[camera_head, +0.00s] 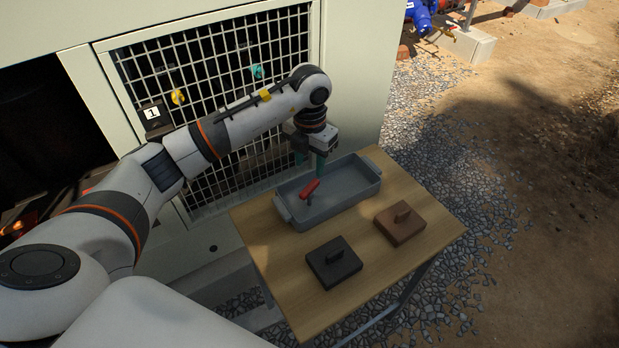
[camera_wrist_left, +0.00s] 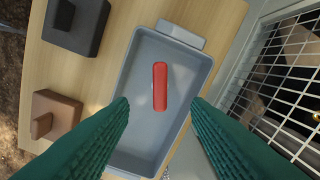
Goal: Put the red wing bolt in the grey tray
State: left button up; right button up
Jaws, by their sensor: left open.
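The red wing bolt (camera_head: 311,187) is within the grey tray (camera_head: 345,204), toward the tray's left end, with a short dark shank below its red wing. In the left wrist view the red wing (camera_wrist_left: 160,86) shows against the tray floor, clear of the walls. My left gripper (camera_head: 311,163) is above the tray's back edge, its green fingers pointing down. In the left wrist view the fingers are wide apart, with nothing between them. The bolt lies beyond the fingertips, apart from them. My right gripper is not in view.
The tray stands on a wooden table (camera_head: 262,237). A black block with a handle (camera_head: 334,264) and a brown one (camera_head: 399,224) stand in front of it. Behind is a grille panel (camera_head: 215,65) with a yellow wing bolt (camera_head: 178,96) and a teal one (camera_head: 257,71).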

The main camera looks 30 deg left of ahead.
pick_arm(q)
jog(key=shift+r, duration=2.05)
